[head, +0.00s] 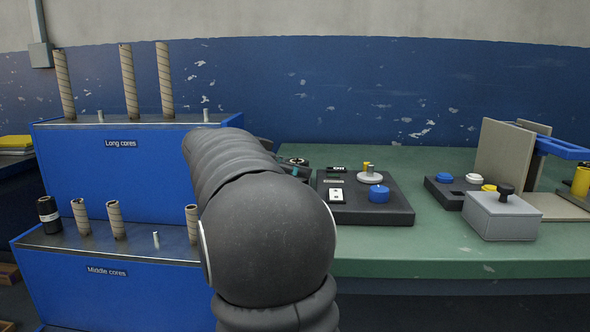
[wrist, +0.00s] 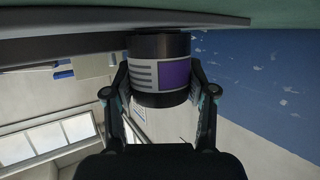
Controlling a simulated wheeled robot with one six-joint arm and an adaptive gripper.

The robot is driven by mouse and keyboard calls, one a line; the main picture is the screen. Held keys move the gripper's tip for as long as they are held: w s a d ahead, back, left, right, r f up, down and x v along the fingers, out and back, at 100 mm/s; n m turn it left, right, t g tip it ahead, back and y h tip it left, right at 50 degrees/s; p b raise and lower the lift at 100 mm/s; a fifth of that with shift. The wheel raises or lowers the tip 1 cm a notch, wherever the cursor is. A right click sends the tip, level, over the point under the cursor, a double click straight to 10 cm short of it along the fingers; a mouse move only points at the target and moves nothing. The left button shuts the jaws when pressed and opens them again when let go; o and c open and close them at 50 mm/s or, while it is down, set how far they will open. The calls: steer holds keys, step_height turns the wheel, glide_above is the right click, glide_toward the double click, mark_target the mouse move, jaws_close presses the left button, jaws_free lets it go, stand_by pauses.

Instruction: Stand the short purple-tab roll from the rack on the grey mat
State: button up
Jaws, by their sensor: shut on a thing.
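The short roll (wrist: 160,72) is black with white bands and a purple tab. It sits between the two fingers of my gripper (wrist: 160,92), which is shut on it. The wrist view looks upside down, with the green table at the top. The roll's far end meets or nearly meets a dark grey flat slab (wrist: 60,48) on the table; I cannot tell touching from just above, nor whether the slab is the grey mat. In the head view my arm hides the roll and most of the gripper.
A blue rack of long cores (head: 150,165) and a lower rack of middle cores (head: 120,290) stand at left, with a black roll (head: 49,215) on the lower one. A dark control board (head: 345,214), a grey box (head: 502,215) and an upright panel (head: 503,152) stand on the green table (head: 440,245).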

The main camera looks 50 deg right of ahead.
steer(key=shift+f, duration=0.1)
steer(key=o, duration=1.3)
steer(key=shift+f, duration=0.1)
steer(key=shift+c, duration=0.2)
steer(key=shift+r, duration=0.2)
steer(key=p+v, duration=0.1)
steer(key=v, duration=1.1)
steer(key=shift+p, duration=0.35)
steer(key=shift+r, duration=0.15)
